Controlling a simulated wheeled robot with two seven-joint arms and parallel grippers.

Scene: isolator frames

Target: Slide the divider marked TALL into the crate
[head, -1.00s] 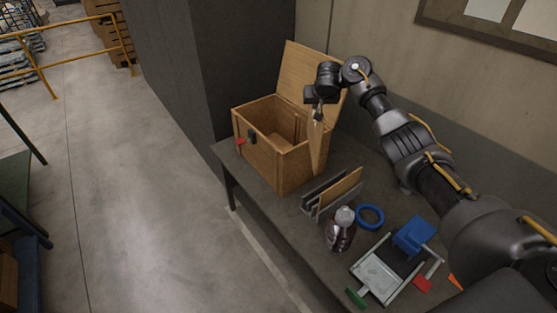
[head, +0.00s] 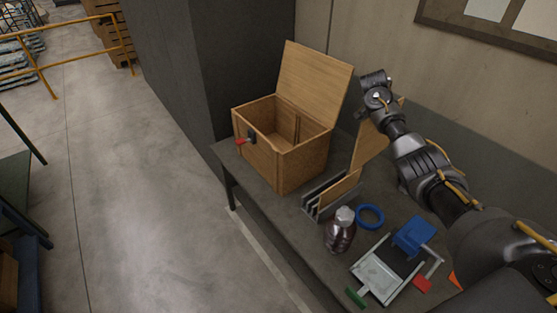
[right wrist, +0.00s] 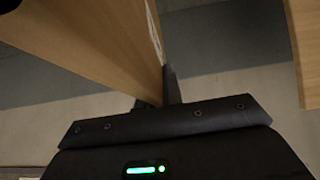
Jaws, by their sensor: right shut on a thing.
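The wooden crate (head: 283,163) stands on the table with its lid (head: 316,85) raised, and inner slats show inside. My right gripper (right wrist: 158,92) is shut on a light wooden divider (right wrist: 95,40) at its edge. In the head view this divider (head: 369,146) hangs tilted to the right of the crate, apart from it, behind the rack. A pale marking on its face is seen too edge-on to read. My right fingertips are hidden by the wrist in the head view. Another wooden divider (head: 340,190) stands in the grey slotted rack (head: 312,207). My left gripper is out of view.
In front of the rack stand a dark bottle (head: 340,234) and a blue ring (head: 370,216). A blue box (head: 413,236), a metal tray (head: 378,277) and a red piece (head: 421,284) lie nearer. The wall is close behind the table.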

